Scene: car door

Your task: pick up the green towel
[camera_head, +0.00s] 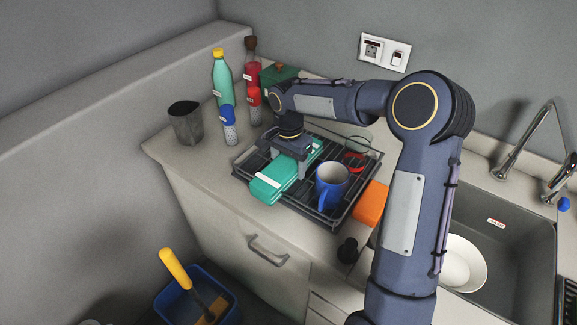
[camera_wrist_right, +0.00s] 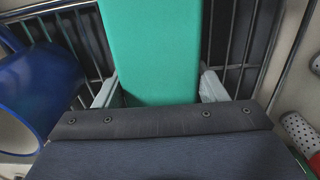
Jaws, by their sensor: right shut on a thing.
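The green towel (camera_head: 272,185) looks like a long, flat, neatly edged teal-green slab with a white label. It lies at or just above the black dish rack (camera_head: 325,217), its near end reaching over the rack's left edge; I cannot tell whether it touches the rack. My right gripper (camera_head: 287,163) comes down over it from above and is shut across its width. In the right wrist view the green towel (camera_wrist_right: 152,45) runs between the two pale fingers of the right gripper (camera_wrist_right: 158,90). My left gripper is not in view.
A blue mug (camera_head: 331,187) stands in the rack close to the towel; a clear glass stands behind it. An orange block (camera_head: 371,204) is right of the rack. Bottles (camera_head: 222,80) and a dark cup (camera_head: 186,122) stand at the left. The sink (camera_head: 500,240) is at the right.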

